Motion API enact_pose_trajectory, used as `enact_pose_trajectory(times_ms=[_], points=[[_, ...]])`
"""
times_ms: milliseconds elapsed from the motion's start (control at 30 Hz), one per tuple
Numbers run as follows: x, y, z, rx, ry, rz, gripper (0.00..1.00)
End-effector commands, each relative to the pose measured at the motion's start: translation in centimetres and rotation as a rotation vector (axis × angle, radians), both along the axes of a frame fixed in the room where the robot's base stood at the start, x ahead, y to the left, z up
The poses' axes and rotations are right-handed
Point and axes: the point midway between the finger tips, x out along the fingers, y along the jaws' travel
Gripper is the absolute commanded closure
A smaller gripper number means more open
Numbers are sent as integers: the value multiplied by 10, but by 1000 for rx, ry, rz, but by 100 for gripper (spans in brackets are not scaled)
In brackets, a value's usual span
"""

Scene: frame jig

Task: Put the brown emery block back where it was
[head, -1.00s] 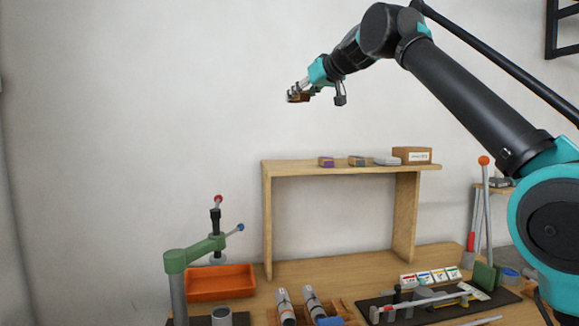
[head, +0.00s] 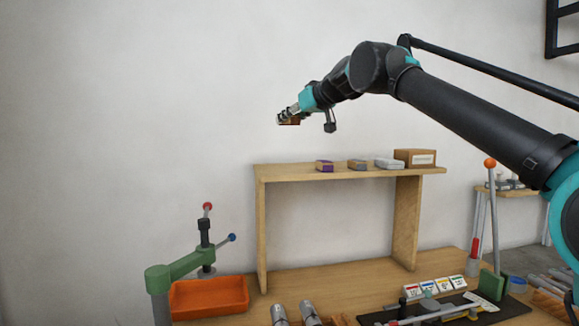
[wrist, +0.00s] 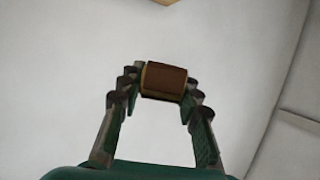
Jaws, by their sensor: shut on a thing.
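The brown emery block (wrist: 163,80) is between the fingertips of my gripper (wrist: 160,92) in the wrist view, with a finger on each side of it. In the head view my gripper (head: 287,118) is shut on the small brown block (head: 291,122) and holds it in the air, above and near the left end of the wooden shelf (head: 285,171). On the shelf top stand a purple block (head: 325,166), a grey-brown block (head: 357,164) and a pale grey block (head: 389,164), in a row. The shelf top left of the purple block is bare.
A cardboard box (head: 415,158) stands at the right of the shelf top. Below are a green clamp press (head: 185,263), an orange tray (head: 209,297), grey cylinders (head: 295,314) and a lever fixture (head: 491,285). The air around my gripper is clear, with a wall behind.

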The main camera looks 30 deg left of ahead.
Motion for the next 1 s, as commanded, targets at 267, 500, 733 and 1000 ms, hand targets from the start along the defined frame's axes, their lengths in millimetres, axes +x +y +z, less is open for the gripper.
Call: enact_pose_trajectory(times_ms=[267,500,733,1000], points=[[0,0,-66,0,0,0,100],[0,0,-96,0,0,0,100],[0,0,-116,0,0,0,100],[0,0,-137,0,0,0,100]])
